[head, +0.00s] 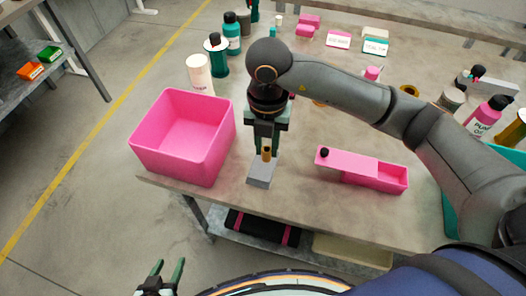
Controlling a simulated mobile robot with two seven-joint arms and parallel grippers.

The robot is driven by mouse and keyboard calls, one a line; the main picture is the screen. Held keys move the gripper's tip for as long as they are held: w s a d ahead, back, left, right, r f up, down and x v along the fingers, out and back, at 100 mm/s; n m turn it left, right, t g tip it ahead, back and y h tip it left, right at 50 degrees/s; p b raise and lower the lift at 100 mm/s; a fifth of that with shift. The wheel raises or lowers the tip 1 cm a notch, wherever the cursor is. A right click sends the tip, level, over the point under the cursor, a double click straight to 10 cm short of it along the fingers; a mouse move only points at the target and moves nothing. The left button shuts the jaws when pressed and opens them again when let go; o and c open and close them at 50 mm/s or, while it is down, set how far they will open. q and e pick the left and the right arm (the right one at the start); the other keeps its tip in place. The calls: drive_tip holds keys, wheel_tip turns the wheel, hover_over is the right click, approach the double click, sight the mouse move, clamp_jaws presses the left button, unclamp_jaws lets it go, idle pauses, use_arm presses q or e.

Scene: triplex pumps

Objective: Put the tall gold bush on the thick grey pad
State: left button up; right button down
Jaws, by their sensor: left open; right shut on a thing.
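The tall gold bush (267,154) is a small upright gold cylinder with a dark top. My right gripper (264,147) points down and is shut on it. The thick grey pad (261,173) is a light grey block near the table's front edge, directly below the bush in the head view. I cannot tell whether the bush touches the pad or is just above it. The gripper hides the pad's far part. My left gripper (162,273) is open and empty, low in the picture in front of the table.
A pink bin (208,160) stands left of the pad, close to it. The table (300,195) is bare between pad and tray.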

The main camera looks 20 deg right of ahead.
drive_tip(key=w+f, duration=0.2)
drive_tip(key=shift+a+f, duration=0.1)
drive_tip(key=shift+f, duration=1.65)
drive_tip(key=shift+f, duration=0.1)
drive_tip(key=shift+f, duration=0.15)
drive_tip(key=c, duration=0.7)
unclamp_jaws()
wheel_tip(320, 180, up, 13)
drive_tip(key=shift+f, duration=0.2)
